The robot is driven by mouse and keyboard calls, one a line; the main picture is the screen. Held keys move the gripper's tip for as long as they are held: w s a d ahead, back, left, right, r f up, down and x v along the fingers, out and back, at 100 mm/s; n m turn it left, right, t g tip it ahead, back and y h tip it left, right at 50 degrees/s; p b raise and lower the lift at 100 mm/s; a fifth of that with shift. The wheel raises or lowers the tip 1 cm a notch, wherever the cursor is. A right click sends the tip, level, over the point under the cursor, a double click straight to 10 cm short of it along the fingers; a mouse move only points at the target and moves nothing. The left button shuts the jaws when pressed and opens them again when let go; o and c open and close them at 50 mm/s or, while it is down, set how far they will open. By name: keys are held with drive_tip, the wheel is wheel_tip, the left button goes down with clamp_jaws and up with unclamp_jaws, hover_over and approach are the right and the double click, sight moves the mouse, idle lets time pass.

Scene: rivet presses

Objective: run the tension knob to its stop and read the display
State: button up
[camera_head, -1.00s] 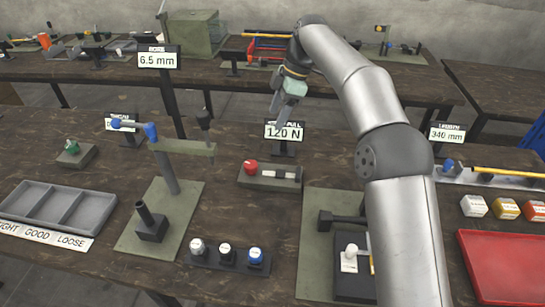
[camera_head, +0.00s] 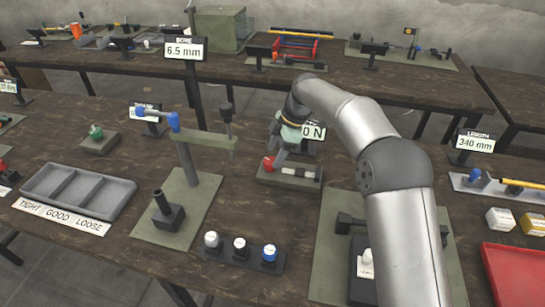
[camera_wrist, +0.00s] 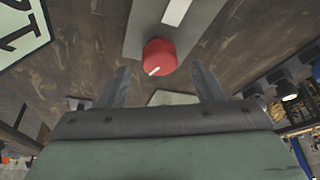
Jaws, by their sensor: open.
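The red tension knob (camera_head: 268,162) sits at the left end of a grey block (camera_head: 300,177) on the near bench. In the wrist view the knob (camera_wrist: 160,57) shows a white pointer line. My gripper (camera_head: 273,148) is open over the knob; its fingers (camera_wrist: 162,80) appear on either side below the knob in the wrist picture, with nothing visibly between them. I cannot tell whether they touch it. The pull display (camera_head: 314,132) stands behind; my gripper covers part of it, leaving "0 N" readable. The wrist view shows part of a display (camera_wrist: 20,28) with "12".
A press post with a blue handle (camera_head: 174,121) stands left of the knob. A grey three-part tray (camera_head: 78,192) lies farther left. A rack with three capped pieces (camera_head: 240,256) is in front. A red tray (camera_head: 515,275) is at right.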

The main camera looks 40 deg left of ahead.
drive_tip(key=shift+x, duration=1.3)
drive_tip(key=c, duration=1)
drive_tip(key=shift+m, duration=0.3)
